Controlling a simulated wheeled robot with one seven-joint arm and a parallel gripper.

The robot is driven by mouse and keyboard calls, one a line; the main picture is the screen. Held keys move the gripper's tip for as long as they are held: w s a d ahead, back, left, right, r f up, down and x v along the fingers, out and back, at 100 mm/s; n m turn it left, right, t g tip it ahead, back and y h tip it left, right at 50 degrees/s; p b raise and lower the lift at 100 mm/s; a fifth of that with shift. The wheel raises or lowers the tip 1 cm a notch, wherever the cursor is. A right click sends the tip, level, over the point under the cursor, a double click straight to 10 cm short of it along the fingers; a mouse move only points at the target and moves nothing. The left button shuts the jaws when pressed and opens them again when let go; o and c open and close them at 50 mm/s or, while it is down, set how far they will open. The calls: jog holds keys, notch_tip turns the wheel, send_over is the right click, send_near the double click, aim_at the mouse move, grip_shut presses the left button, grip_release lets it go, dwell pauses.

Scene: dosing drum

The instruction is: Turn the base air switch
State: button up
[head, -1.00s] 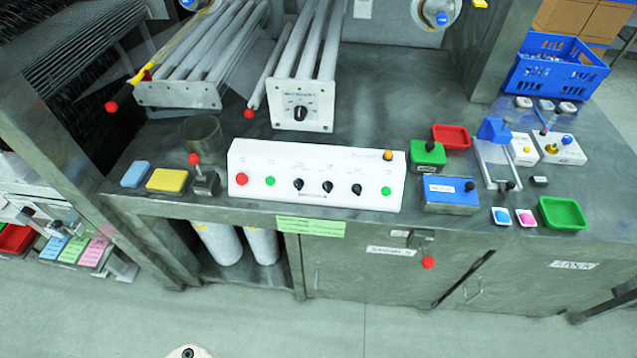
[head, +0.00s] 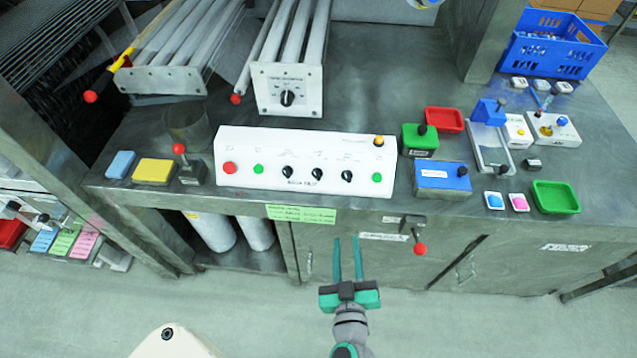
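A long white control panel (head: 305,196) stands on the steel worktop with red and green buttons, a yellow knob and three black rotary knobs: left (head: 288,172), middle (head: 318,174) and right (head: 347,176). A red-balled lever (head: 420,249) sits on the cabinet front below the worktop edge. The labels are too small to read, so I cannot tell which control is the base air switch. My gripper (head: 348,240) is open and empty. In the picture its two green fingers point up toward the panel, below it and left of the lever, touching nothing visible.
A roller unit (head: 287,104) with a black dial is behind the panel. A small red-balled lever (head: 179,149) and yellow block (head: 153,171) stand left of it. A blue box (head: 443,180), green tray (head: 556,197) and red tray (head: 444,120) are to the right.

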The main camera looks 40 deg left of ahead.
aim_at(317, 179)
jog(key=w+a+r+n+y, duration=0.1)
jog(key=w+a, duration=0.2)
jog(key=a, duration=0.2)
jog(key=w+a+r+n+g+y, duration=0.1)
jog(key=w+a+r+n, duration=0.1)
jog(key=a, duration=0.3)
jog(key=w+a+r+n+y, duration=0.1)
jog(key=w+a+r+y, duration=0.1)
jog(key=w+a, duration=0.2)
jog(key=shift+a+r+g, duration=0.2)
jog(key=shift+a+g, duration=0.1)
jog(key=shift+a, duration=0.15)
jog(key=shift+s+a, duration=0.1)
jog(key=shift+s, duration=0.05)
grip_shut()
